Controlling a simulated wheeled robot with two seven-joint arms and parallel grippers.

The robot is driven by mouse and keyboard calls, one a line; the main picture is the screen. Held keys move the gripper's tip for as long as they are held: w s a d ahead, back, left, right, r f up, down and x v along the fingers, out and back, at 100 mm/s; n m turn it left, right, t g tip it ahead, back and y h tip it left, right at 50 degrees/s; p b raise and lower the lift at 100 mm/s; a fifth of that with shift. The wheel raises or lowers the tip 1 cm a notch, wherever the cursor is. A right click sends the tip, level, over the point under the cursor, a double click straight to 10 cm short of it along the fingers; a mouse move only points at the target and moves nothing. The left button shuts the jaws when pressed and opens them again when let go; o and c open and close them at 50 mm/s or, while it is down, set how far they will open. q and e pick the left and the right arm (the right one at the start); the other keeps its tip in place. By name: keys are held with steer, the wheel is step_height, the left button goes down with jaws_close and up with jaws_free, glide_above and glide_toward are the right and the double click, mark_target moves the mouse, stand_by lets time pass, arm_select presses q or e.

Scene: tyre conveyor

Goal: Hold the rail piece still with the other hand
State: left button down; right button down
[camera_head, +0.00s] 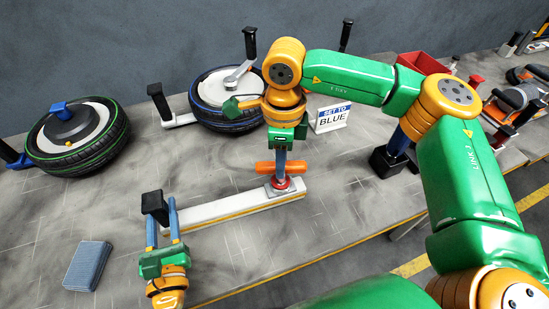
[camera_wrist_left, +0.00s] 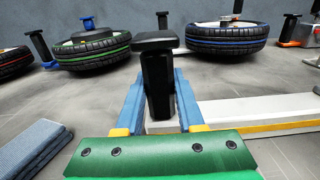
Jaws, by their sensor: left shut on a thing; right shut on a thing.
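The rail piece (camera_head: 225,207) is a long pale bar with a yellow lower edge, lying on the grey table. It also shows in the left wrist view (camera_wrist_left: 260,108). A black post (camera_head: 154,204) stands at its left end. My left gripper (camera_head: 163,228) is shut on this post; in the left wrist view its blue fingers lie on either side of the post (camera_wrist_left: 157,85). My right gripper (camera_head: 281,160) comes down from above and is shut on the orange handle (camera_head: 263,168) over a red knob (camera_head: 282,184) at the rail's right end.
A green-striped tyre (camera_head: 100,150) and a blue-striped tyre (camera_head: 220,122) lie behind the rail. A "SET TO BLUE" sign (camera_head: 331,117) stands behind right. A blue-grey pad (camera_head: 88,266) lies at front left. A red bin (camera_head: 422,62) is at the back. Bare table surrounds the rail.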

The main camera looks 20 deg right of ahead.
steer(key=shift+m, duration=9.6)
steer(key=c, duration=0.6)
jaws_free()
steer(key=shift+c, duration=0.2)
